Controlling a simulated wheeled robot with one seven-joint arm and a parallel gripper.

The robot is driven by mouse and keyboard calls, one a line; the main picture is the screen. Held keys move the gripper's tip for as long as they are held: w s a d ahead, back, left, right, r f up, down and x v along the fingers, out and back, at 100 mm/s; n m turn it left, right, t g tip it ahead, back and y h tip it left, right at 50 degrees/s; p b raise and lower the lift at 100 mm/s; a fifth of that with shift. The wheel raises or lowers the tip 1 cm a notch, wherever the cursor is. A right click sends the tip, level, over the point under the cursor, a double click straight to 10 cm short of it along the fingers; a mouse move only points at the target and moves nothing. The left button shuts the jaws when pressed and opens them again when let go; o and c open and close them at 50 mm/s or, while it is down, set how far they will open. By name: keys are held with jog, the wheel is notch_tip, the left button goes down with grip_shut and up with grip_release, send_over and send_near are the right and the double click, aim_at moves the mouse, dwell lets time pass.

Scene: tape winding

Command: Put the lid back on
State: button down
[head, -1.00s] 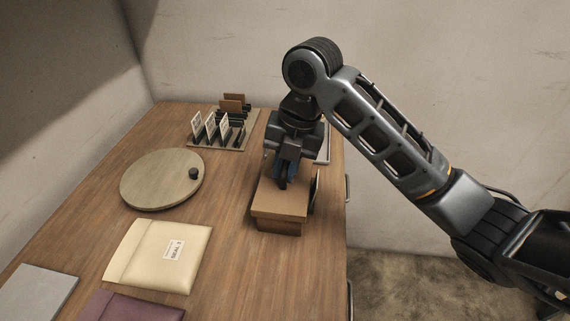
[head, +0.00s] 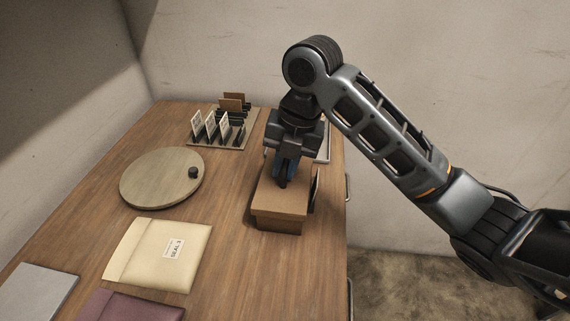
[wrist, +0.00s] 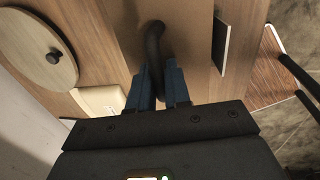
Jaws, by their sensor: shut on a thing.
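The brown lid (head: 281,200) lies over the brown box (head: 278,224) near the table's right edge. It looks level and lined up with the box. Whether it is fully seated at the back is hidden by my gripper. My gripper (head: 283,184) points down over the lid's middle and is shut on its dark handle. In the wrist view, the curved handle (wrist: 153,42) rises between my blue fingertips (wrist: 158,88), with the lid's top (wrist: 190,55) beyond.
A round wooden board (head: 150,180) with a black knob stands left. A card rack (head: 222,130) is at the back. A cream envelope (head: 158,255), a purple one (head: 130,306) and a grey slab (head: 38,292) lie in front.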

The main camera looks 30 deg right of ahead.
aim_at(293, 179)
dwell(0.4)
jog(key=c, duration=1)
grip_release()
notch_tip(293, 179, up, 8)
jog(key=d, duration=0.1)
jog(key=shift+s+d+f, duration=0.15)
jog(key=shift+s, duration=0.3)
